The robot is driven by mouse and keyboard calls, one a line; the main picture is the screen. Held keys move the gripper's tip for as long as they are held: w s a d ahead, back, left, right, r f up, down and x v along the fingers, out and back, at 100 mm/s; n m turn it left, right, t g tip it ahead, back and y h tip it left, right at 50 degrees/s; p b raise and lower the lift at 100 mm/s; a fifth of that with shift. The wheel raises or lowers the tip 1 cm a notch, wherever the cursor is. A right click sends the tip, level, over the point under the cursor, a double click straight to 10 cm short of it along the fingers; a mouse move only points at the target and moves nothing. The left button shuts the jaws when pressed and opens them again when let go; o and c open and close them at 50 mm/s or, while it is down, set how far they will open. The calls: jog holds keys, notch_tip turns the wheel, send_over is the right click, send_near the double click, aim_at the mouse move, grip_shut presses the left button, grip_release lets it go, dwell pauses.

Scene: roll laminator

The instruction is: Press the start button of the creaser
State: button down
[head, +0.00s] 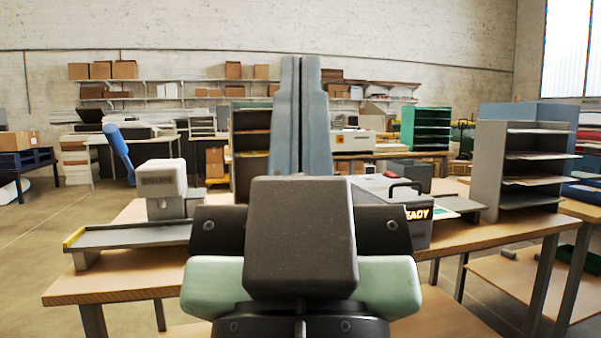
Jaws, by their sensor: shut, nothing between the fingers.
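A pale machine (162,180) with a blue lever and a long grey tray (128,236) stand on the table (110,285) at left. A grey shelf rack (490,170) stands at right. A brown rack (250,150) is behind my fingers. Open floor lies at left.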

notch_tip(320, 180, up, 23)
jog(key=p, duration=2.1)
jog(key=shift+r, duration=0.15)
